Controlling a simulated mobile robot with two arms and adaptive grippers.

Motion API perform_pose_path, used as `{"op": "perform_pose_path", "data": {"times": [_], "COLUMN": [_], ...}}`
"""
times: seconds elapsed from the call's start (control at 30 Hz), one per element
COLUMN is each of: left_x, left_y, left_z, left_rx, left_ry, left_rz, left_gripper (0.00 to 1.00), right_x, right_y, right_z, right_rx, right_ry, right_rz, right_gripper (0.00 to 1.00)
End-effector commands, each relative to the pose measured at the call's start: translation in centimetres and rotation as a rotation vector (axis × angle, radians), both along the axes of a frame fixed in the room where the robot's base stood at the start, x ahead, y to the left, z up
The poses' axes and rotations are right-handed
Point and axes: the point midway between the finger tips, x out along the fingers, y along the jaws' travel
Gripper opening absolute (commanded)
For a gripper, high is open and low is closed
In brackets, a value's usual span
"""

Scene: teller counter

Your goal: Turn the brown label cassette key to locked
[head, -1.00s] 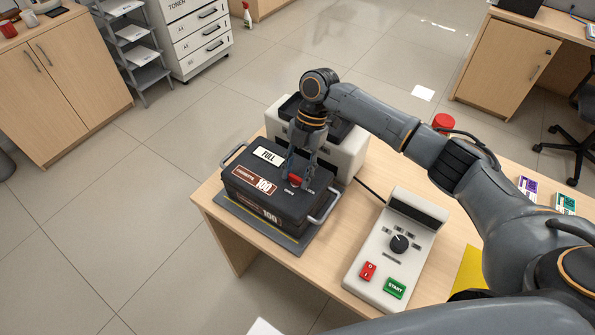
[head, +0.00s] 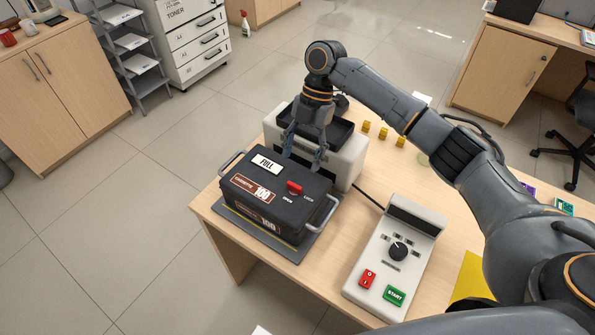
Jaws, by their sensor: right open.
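The dark cassette (head: 245,207) with brown "100" labels (head: 254,189) and a white "FULL" tag sits on a grey mat on the counter. Its red key (head: 295,187) is on the top, near the printed words OPEN and LOCK. The key's long side slants down to the right, with its lower end toward LOCK; its exact setting is hard to read. My right gripper (head: 304,157) is open and empty, above and behind the key, clear of it. My left gripper is not in view.
A pale machine with a dark tray (head: 345,160) stands right behind the cassette. A control box (head: 397,262) with a dial, a red switch and a green START button is to the right. Several small yellow blocks (head: 383,133) stand farther back. A grey handle (head: 326,214) sticks out at the cassette's right end.

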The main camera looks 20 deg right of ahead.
Motion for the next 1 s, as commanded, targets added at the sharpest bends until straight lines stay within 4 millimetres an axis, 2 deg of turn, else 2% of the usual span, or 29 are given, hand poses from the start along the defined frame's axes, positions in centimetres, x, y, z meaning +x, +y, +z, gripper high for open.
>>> {"op": "perform_pose_path", "data": {"times": [0.1,0.3,1.0], "left_x": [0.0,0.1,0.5], "left_y": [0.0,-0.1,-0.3], "left_z": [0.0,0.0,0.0], "left_rx": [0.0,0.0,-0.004], "left_ry": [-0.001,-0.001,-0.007], "left_rz": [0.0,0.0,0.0], "left_gripper": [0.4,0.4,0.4], "right_x": [0.6,1.1,1.1], "right_y": [-0.7,-1.3,-1.4], "right_z": [2.2,4.1,4.3], "right_rx": [0.001,-0.001,0.0], "right_ry": [-0.003,-0.001,0.0], "right_rz": [-0.001,0.001,0.001], "right_gripper": [0.62,0.62,0.62]}}
